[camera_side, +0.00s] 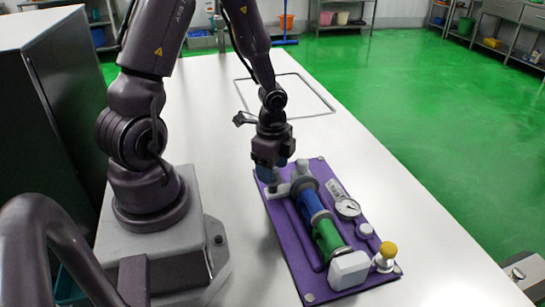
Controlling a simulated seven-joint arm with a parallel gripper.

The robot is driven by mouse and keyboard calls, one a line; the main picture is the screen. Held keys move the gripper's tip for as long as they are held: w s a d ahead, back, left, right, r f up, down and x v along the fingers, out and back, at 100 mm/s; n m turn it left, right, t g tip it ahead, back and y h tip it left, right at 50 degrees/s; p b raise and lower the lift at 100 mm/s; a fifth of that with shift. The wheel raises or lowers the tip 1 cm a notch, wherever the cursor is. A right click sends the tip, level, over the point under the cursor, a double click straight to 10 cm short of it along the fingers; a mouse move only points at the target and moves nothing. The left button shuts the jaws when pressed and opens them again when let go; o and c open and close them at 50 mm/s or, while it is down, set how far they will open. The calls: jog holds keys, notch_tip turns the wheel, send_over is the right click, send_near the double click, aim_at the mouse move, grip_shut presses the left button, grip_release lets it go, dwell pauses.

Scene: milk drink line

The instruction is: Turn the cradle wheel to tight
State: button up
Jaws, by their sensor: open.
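My gripper (269,173) points down at the far left end of a purple board (291,250) on the white table. Its jaws are open, close to or around something at that end; I cannot tell whether they touch it. The board carries a blue (307,204) and green (328,238) cylinder lying lengthwise in a cradle. A grey fitting (302,167) stands beside my gripper. The cradle wheel cannot be picked out with certainty; my gripper hides part of that end. A yellow knob (389,249) stands at the near right corner.
A round gauge (347,208) and a white block (348,270) are also on the board. A dark-outlined rectangle (322,92) marks the table behind my gripper. The white table (385,165) is clear right of the board. A dark cabinet (75,95) stands at the left.

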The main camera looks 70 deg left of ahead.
notch_tip(320, 180, up, 13)
dwell(0.4)
dwell(0.4)
jog(key=s+d+r+n+t, duration=0.2)
jog(key=d+r+n, duration=0.2)
jog(key=d+r, duration=0.1)
jog(key=s+d+r+n+t, duration=0.3)
jog(key=d+r+n, duration=0.2)
jog(key=r, duration=0.3)
jog(key=shift+d+t, duration=0.3)
jog(key=shift+d, duration=0.4)
dwell(1.0)
